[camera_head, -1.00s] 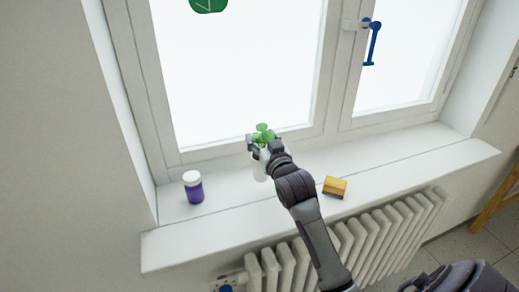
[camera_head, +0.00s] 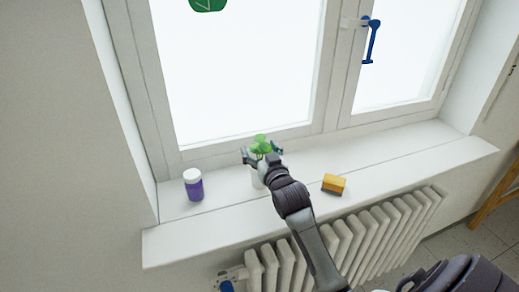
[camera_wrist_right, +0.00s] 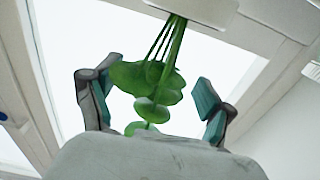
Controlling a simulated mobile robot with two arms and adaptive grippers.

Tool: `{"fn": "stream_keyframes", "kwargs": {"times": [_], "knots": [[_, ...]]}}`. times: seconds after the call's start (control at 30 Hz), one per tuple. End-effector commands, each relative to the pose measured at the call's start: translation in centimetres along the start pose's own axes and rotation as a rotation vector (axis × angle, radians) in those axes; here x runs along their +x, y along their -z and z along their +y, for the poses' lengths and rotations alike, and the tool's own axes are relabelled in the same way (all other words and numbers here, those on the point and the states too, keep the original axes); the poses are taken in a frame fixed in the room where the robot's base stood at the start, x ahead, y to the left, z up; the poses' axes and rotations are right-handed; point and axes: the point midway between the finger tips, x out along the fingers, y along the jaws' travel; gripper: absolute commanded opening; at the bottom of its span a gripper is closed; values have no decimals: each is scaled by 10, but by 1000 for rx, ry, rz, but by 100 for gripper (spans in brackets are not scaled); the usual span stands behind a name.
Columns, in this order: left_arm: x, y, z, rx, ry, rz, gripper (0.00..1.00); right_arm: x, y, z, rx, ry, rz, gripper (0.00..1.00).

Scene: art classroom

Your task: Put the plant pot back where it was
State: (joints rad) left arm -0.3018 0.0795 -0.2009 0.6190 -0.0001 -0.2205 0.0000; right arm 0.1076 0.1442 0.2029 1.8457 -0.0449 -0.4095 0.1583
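The plant pot is small and white (camera_head: 257,179), with a green plant (camera_head: 261,145). It stands upright on the white windowsill (camera_head: 400,160), near the window frame. My right gripper (camera_head: 262,154) is at the plant, above the pot's rim, with its fingers spread wide. In the right wrist view, the teal-padded fingers (camera_wrist_right: 156,105) stand apart on both sides of the green leaves (camera_wrist_right: 148,78), with gaps between. The gripper hides part of the pot in the head view. My left gripper is not in view.
A purple jar with a white lid (camera_head: 193,185) stands on the sill left of the pot. A yellow-and-dark sponge-like block (camera_head: 333,184) lies to the right. The window (camera_head: 240,70) rises behind, and a white radiator (camera_head: 375,240) is below the sill.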

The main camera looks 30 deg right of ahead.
Motion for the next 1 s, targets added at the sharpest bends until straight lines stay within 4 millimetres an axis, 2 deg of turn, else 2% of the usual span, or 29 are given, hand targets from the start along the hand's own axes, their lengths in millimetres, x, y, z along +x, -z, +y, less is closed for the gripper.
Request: {"fn": "stream_keyframes", "kwargs": {"times": [0.27, 0.37, 0.8, 1.0], "knots": [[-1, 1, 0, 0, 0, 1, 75, 0, 3, 0, 0, 0, 1, 83], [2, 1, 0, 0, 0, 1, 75, -9, 0, 0, 0, 0, 0, 83], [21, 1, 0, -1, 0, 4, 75, -96, -1, 0, -1, 0, -1, 83], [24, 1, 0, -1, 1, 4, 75, -117, 1, 0, 0, -1, -1, 83]]}}
